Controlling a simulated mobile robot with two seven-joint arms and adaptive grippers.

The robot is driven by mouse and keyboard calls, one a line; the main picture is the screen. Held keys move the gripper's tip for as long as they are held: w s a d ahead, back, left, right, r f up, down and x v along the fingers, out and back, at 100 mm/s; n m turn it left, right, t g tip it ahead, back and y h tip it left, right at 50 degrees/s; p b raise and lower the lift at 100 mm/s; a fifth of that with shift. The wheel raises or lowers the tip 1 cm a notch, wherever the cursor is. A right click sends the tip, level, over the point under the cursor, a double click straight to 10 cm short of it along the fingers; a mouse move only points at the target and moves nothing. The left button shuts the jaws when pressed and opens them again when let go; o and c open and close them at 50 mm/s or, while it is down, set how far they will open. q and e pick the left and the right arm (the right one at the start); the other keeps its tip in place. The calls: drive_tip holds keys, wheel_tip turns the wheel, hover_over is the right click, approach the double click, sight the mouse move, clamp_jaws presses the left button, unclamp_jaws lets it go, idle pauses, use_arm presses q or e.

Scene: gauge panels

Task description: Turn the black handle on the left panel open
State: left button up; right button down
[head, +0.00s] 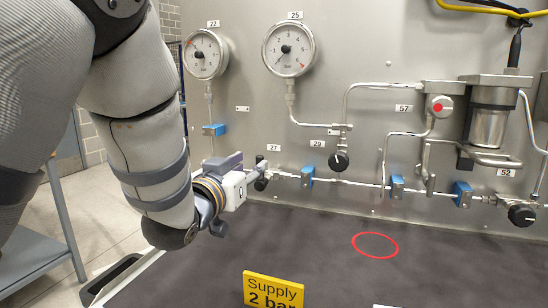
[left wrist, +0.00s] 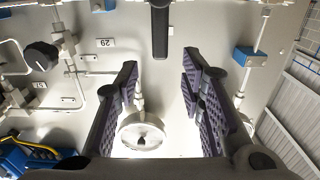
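The panel (head: 350,95) is a grey upright plate with gauges and pipes. A small black handle (head: 262,179) sits on the low pipe near label 27, partly hidden by my left gripper. In the left wrist view a dark upright bar (left wrist: 160,30), apparently this handle, stands at the top centre, beyond the fingertips. My left gripper (head: 250,174) is close beside the handle, coming from the left. Its two purple padded fingers (left wrist: 160,78) are spread apart with nothing between them. Contact with the handle cannot be told. My right gripper is not in view.
Gauges 22 (head: 205,54) and 25 (head: 289,49) hang above. Black knobs (head: 338,161) and (head: 521,215) sit to the right. The dark bench (head: 330,265) below is mostly clear, with a red ring (head: 374,245) and a yellow sign (head: 273,290).

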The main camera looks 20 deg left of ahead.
sight(259, 160)
use_arm(q)
drive_tip(key=w, duration=0.6)
drive_tip(key=shift+w+a+f, duration=0.15)
drive_tip(key=shift+w+a, duration=0.05)
drive_tip(key=shift+w, duration=0.15)
clamp_jaws()
